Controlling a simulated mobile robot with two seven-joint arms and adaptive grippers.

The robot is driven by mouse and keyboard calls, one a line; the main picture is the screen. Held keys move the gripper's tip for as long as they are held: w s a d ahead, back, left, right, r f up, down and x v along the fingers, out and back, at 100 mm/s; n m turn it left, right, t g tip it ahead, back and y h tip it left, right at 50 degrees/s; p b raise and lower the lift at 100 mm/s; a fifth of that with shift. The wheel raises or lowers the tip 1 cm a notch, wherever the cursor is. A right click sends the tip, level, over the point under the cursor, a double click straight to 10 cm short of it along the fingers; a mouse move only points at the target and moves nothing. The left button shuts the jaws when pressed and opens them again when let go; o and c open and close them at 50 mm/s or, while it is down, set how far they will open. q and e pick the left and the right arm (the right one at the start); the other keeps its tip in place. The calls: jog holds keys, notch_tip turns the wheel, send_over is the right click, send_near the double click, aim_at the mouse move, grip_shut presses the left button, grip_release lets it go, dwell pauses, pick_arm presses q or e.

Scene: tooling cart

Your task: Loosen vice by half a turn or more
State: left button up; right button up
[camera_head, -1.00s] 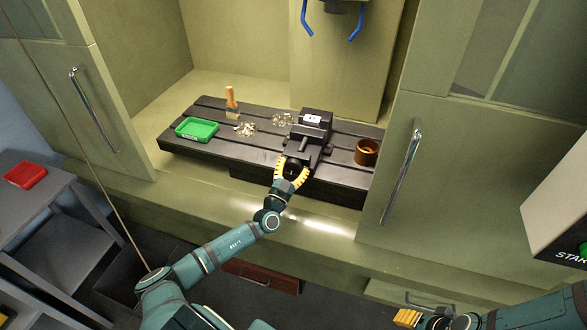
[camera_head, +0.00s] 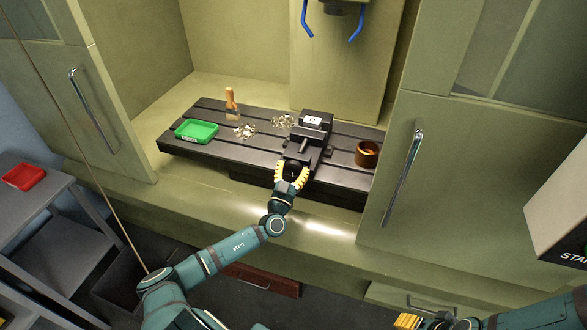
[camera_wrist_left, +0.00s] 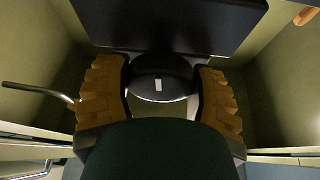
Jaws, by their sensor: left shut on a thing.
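The vice (camera_head: 310,138) is a dark block with a white label, standing on the slotted machine table (camera_head: 240,157). Its dark round handle (camera_head: 293,169) faces me at the front. My left gripper (camera_head: 292,174) has its yellow fingers closed around the handle. In the left wrist view the round handle (camera_wrist_left: 162,80), with a small white mark, sits between the two finger pads. The fingers hide the handle's sides in the head view. My right gripper (camera_head: 408,321) is at the bottom right, partly cut off, far from the vice; its opening cannot be made out.
A green tray (camera_head: 197,131), a brush (camera_head: 232,103) and metal shavings (camera_head: 245,131) lie left of the vice. A brown cup (camera_head: 367,153) stands to its right. Open cabinet doors with handles (camera_head: 404,179) flank the table. Blue hoses (camera_head: 306,20) hang above.

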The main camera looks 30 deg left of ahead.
pick_arm(q)
jog(key=o, duration=1.2)
jog(key=v, duration=1.2)
